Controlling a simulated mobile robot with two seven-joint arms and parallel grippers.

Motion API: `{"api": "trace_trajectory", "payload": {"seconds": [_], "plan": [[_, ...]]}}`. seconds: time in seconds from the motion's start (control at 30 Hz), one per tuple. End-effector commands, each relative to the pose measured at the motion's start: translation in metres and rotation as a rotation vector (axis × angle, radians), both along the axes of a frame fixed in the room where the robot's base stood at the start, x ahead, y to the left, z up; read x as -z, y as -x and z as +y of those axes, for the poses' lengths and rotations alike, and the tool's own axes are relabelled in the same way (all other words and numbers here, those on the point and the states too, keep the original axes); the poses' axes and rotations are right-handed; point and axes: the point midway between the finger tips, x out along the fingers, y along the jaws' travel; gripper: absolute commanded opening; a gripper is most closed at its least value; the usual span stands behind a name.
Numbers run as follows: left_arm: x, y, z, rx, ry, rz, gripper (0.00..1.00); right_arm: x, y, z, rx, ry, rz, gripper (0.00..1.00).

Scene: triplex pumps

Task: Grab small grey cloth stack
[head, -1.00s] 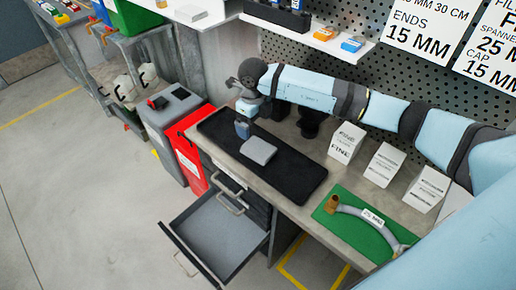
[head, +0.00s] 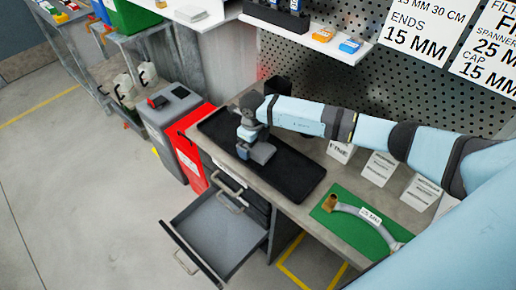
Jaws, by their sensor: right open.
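The small grey cloth stack (head: 262,152) lies on the black mat (head: 300,177) on the workbench. My right gripper (head: 244,149) is open and low over the mat, at the left side of the stack. The gripper and wrist hide part of the stack's left side. I cannot tell whether the fingers touch it. My left gripper is not in view.
A drawer (head: 222,226) stands open below the bench front. A green mat (head: 345,232) with a hose (head: 365,213) lies to the right. White boxes (head: 378,168) stand along the back under my right arm. Red and grey bins (head: 187,160) stand at left.

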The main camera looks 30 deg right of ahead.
Motion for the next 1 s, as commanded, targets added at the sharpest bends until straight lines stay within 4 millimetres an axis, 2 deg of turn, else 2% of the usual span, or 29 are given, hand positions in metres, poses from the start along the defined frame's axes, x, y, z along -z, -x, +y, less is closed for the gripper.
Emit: {"api": "trace_trajectory", "payload": {"seconds": [0.03, 0.2, 0.5, 0.67, 0.87, 1.0], "plan": [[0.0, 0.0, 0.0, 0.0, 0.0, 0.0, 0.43, 0.0, 0.0, 0.0, 0.0, 0.0, 0.0, 0.93], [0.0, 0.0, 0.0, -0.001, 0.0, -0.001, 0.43, 0.0, 0.0, 0.0, 0.0, 0.0, 0.0, 0.55], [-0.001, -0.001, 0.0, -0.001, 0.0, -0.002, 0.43, -0.002, 0.0, 0.0, 0.0, 0.0, -0.001, 0.54], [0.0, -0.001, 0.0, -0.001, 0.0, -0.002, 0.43, -0.01, -0.001, -0.001, 0.0, -0.001, -0.002, 0.54], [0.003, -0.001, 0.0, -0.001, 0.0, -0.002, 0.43, -0.041, -0.001, 0.0, 0.0, -0.001, -0.004, 0.54], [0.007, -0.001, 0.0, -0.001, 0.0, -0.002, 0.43, -0.076, -0.001, -0.001, 0.0, -0.001, -0.005, 0.54]]}}
